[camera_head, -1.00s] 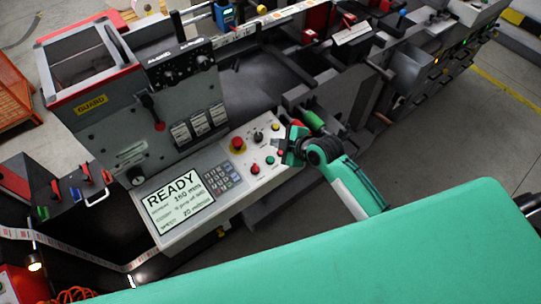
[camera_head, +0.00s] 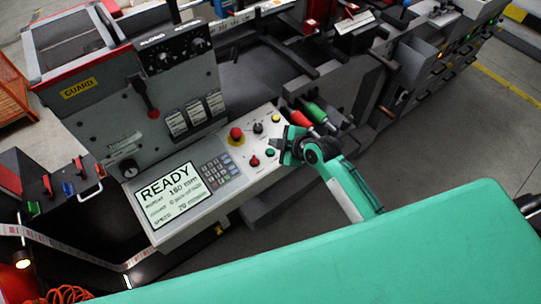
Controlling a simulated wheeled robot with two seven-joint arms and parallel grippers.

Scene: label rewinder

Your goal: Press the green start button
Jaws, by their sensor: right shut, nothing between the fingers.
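The green start button (camera_head: 270,152) is a small round button on the light grey control panel (camera_head: 262,173), at its right part. My right gripper (camera_head: 281,151) is shut and empty, just to the right of the green button. The fingertips are very close to the button in the picture; I cannot tell whether they touch it. The button's face still shows. My left gripper is not in view.
A red button (camera_head: 254,161), a red emergency stop (camera_head: 236,134), a black knob (camera_head: 258,128) and a yellow button (camera_head: 276,118) are close by. The display (camera_head: 167,196) reads READY. Red (camera_head: 300,120) and green (camera_head: 316,112) handles stand behind my gripper.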

